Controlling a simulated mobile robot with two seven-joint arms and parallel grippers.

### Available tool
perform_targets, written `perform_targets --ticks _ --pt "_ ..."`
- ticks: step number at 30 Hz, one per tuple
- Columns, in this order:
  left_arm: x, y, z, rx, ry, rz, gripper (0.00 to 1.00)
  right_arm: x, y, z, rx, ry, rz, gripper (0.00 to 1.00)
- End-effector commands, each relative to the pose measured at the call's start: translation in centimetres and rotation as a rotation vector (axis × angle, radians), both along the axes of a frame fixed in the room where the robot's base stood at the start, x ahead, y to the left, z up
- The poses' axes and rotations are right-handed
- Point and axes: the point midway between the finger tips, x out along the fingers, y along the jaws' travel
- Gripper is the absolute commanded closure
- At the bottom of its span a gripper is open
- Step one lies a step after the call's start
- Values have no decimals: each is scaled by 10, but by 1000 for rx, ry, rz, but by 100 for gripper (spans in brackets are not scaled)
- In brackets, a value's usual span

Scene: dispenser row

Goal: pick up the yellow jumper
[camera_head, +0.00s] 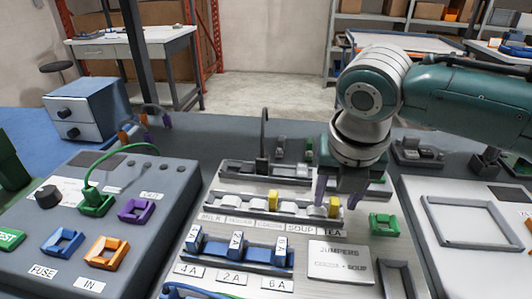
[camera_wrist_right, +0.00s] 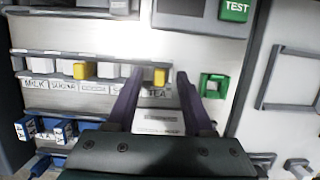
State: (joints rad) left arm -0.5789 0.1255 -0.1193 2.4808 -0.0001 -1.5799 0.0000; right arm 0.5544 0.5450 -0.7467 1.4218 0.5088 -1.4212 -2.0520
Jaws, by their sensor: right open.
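Two yellow jumpers sit in the white labelled row. One yellow jumper (camera_head: 333,207) is at the row's right end, near the TEA label; it also shows in the right wrist view (camera_wrist_right: 159,77). The other yellow jumper (camera_head: 273,198) is further left, and in the wrist view it is left of centre (camera_wrist_right: 84,71). My right gripper (camera_head: 336,196) is open over the right end of the row. In the wrist view its purple fingers (camera_wrist_right: 159,78) stand either side of the right-hand yellow jumper. Contact cannot be told. My left gripper is not in view.
A green square ring (camera_head: 384,224) lies right of the row. Blue holders (camera_head: 240,252) with white-topped parts stand in front of it. A JUMPERS plate (camera_head: 340,262) is at front right. A grey panel (camera_head: 120,205) with coloured rings and a green cable stands left.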

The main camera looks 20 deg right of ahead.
Motion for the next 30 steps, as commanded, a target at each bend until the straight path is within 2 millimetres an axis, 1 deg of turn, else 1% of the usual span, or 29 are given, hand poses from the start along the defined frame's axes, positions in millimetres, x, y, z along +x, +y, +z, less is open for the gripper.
perform_targets --ticks 1,2,15,30 --pt "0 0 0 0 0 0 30 0 0 0 0 0 0 48" --pt "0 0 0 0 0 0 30 0 0 0 0 0 0 51" --pt "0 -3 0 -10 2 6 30 0 0 1 0 0 -1 100" --pt "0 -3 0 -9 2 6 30 0 0 1 0 0 -1 100"
